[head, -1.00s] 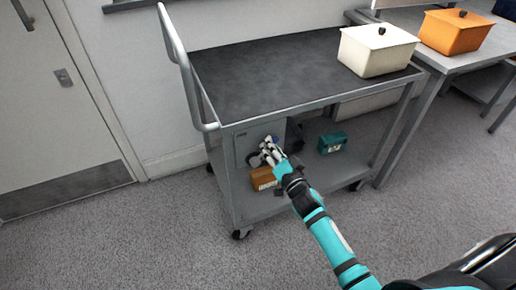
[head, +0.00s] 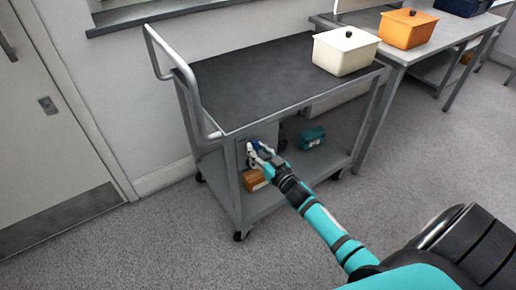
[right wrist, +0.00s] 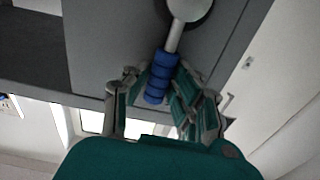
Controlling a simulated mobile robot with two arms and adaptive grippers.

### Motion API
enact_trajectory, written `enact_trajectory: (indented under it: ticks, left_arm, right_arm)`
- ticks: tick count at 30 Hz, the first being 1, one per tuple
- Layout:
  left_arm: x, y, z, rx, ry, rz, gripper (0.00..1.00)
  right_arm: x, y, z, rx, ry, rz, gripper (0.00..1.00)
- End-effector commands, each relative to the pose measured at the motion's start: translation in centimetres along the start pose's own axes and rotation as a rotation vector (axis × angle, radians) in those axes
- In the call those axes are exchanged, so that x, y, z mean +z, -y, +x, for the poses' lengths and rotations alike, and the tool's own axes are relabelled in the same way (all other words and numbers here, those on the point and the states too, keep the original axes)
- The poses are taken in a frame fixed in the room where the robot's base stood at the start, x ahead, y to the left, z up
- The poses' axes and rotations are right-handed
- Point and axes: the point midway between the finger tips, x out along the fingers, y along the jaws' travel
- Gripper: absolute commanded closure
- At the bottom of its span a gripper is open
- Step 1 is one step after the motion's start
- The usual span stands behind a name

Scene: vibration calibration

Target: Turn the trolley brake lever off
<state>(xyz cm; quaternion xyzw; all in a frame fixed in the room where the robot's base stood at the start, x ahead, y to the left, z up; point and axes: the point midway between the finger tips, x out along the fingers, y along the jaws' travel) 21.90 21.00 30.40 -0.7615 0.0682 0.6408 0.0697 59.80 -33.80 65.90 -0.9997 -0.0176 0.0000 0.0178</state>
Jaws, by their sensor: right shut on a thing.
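The grey trolley (head: 222,168) stands by the wall in the head view. Its brake lever has a blue ribbed grip (right wrist: 161,76) on a short pale metal arm, which runs up to a round pivot (right wrist: 190,6) on the grey panel in the right wrist view. In the head view a bit of the blue grip (head: 256,144) shows at the trolley's left end panel. My right gripper (head: 259,154) is at that panel. In the right wrist view its fingers are on both sides of the blue grip and shut on it. My left gripper is out of view.
A cream lidded box (head: 343,54) stands on the trolley top. On the lower shelf are an orange-brown box (head: 253,180) and a teal box (head: 311,138). A table with an orange box (head: 407,28) stands to the right. The carpet in front is clear.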

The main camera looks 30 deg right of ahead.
Motion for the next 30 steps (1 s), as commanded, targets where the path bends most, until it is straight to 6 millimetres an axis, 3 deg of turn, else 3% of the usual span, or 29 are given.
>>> enact_trajectory:
  ticks: [19, 20, 24, 30]
  left_arm:
    - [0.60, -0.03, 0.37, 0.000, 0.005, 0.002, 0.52]
    - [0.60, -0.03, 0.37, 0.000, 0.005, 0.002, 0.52]
    - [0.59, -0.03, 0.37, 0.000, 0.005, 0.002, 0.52]
    - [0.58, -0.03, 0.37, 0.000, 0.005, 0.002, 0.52]
  right_arm:
    - [0.02, 0.23, 0.00, 0.003, 0.001, -0.059, 1.00]
    - [0.03, 0.23, 0.00, 0.003, 0.001, -0.059, 0.74]
    - [0.03, 0.27, -0.01, 0.002, 0.001, -0.057, 0.56]
    - [0.04, 0.31, -0.01, 0.002, 0.001, -0.053, 0.54]
